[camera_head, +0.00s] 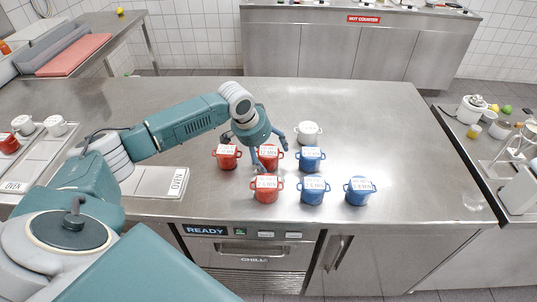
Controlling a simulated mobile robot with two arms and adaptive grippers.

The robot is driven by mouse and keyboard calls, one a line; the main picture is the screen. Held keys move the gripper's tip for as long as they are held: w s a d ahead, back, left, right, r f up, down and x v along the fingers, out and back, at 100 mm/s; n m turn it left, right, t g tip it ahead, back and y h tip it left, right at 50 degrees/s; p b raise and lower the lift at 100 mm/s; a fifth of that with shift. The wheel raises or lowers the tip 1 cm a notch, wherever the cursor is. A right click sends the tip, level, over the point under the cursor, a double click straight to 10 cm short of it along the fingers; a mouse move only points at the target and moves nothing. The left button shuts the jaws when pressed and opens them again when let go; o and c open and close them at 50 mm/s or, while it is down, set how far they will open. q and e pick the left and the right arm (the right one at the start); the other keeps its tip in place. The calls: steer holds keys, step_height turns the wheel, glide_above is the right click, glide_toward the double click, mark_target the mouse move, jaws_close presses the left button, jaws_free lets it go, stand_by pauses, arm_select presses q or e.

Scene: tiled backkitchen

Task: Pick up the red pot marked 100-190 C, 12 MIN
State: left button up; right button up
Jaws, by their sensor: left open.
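Three red pots with white labels stand on the steel counter: a left one (227,160), a back one (270,162) and a front one (266,189). Their label text is too small to read, so I cannot tell which is marked 100-190 C, 12 MIN. My left gripper (265,156) is open and points down over the back red pot, partly hiding it. I cannot tell whether its fingers touch that pot. My right gripper is not in view.
Three blue pots (359,191) stand right of the red ones, and a white pot (308,132) stands behind. A tray marked OVEN (150,180) lies to the left. The counter's right side (410,150) is clear.

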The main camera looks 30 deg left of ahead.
arm_select(q)
steer(key=shift+w+d+f, duration=0.1)
steer(key=shift+w+f, duration=0.05)
steer(key=shift+f, duration=0.35)
steer(key=c, duration=1.3)
steer(key=shift+r, duration=0.1)
steer(key=shift+c, duration=0.3)
